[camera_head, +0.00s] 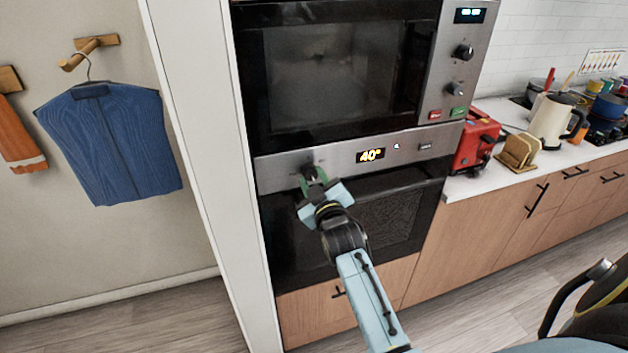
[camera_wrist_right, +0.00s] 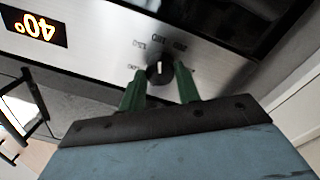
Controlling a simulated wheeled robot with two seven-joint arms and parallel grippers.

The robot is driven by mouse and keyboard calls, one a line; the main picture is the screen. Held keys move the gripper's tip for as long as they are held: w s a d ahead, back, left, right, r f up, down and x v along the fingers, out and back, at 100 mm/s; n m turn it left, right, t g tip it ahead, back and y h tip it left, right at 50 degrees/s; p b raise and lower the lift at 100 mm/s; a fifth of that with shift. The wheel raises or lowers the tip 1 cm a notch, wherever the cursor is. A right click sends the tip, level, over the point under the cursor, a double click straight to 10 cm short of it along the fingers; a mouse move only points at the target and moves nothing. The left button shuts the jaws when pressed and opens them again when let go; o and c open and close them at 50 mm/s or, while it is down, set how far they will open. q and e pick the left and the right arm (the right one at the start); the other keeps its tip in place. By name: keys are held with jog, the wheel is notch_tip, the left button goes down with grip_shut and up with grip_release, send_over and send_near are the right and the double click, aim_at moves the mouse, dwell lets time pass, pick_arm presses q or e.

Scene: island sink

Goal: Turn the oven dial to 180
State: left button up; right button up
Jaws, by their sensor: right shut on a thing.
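The oven dial (camera_wrist_right: 159,72) is a small dark knob with a light pointer line, set in the steel oven panel. In the head view it is mostly hidden by my right gripper (camera_head: 313,176). In the right wrist view my right gripper (camera_wrist_right: 160,88) has its green fingers on either side of the dial, shut on it. The oven display (camera_head: 370,155) reads 40°; it also shows upside down in the wrist view (camera_wrist_right: 35,27). The oven (camera_head: 400,205) has a dark glass door below the panel. My left gripper is not in view.
A microwave (camera_head: 335,75) with its own knobs is built in above the oven. A red toaster (camera_head: 476,140) and a cream kettle (camera_head: 552,120) stand on the counter at right. A white side panel (camera_head: 205,150) borders the oven at left.

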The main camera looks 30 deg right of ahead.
jog(key=o, duration=1)
jog(key=shift+c, duration=0.2)
jog(key=shift+s, duration=0.1)
jog(key=b+v, duration=0.1)
jog(key=v, duration=1.2)
jog(key=shift+s, duration=0.15)
